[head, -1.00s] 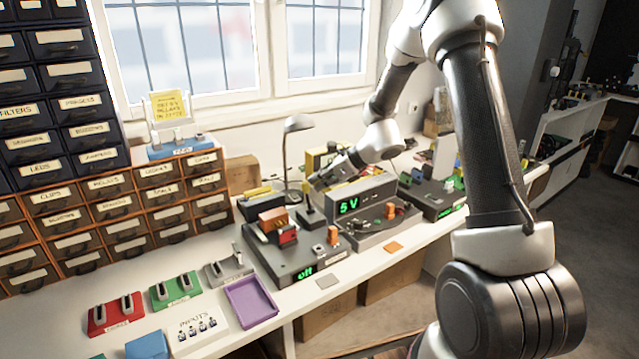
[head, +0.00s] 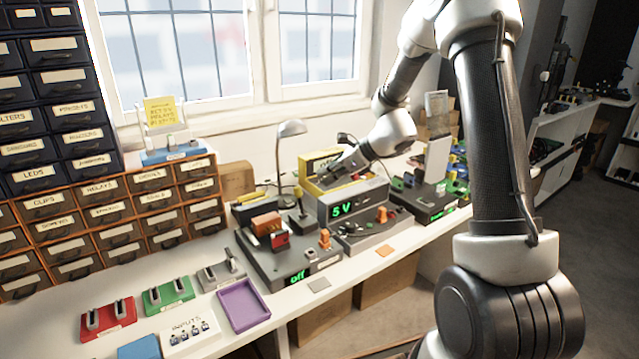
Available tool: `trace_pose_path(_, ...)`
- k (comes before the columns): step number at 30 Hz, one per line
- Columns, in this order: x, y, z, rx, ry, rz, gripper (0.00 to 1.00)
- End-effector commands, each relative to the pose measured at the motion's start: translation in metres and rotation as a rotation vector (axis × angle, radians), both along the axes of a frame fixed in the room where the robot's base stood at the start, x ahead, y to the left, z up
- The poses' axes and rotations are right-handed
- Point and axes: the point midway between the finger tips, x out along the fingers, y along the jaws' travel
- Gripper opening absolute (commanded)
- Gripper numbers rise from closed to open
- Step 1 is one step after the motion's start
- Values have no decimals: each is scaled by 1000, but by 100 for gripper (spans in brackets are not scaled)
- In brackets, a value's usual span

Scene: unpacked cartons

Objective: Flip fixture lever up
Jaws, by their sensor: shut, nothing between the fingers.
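A dark grey fixture (head: 275,262) with a green "off" display stands on the bench in the head view. It carries an orange lever (head: 324,238), a red-brown block (head: 267,226) and a black upright stick (head: 302,213). Beside it, a second grey unit (head: 352,205) shows "5 V" and has a small orange part (head: 381,214) in front. I cannot tell which part is the named lever. My gripper (head: 329,178) is shut and empty, above and behind the "5 V" unit, in front of a yellow-framed box (head: 322,162). Its fingertips are small and partly blended with the background.
A desk lamp (head: 291,129) stands behind the fixture. Drawer cabinets (head: 125,215) fill the left. A purple tray (head: 243,306), red (head: 108,319) and green (head: 167,295) holders lie at front left. Another dark unit (head: 422,203) stands right. The bench's front strip is mostly clear.

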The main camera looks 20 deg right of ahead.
Motion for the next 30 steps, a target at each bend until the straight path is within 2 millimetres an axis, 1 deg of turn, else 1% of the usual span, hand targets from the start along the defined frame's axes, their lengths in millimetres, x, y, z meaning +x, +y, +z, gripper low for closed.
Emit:
trace_pose_path(1, -1, -6, 12, -2, -5, -1, 0)
trace_pose_path(6, -7, -23, 42, 0, -3, -1, 0)
trace_pose_path(9, -9, -31, 55, 0, -2, -1, 0)
trace_pose_path(12, -11, -35, 64, 0, -1, 1, 0)
trace_pose_path(17, -12, -38, 69, 0, 1, -1, 0)
trace_pose_path(30, -12, -38, 69, -3, -3, 5, 0)
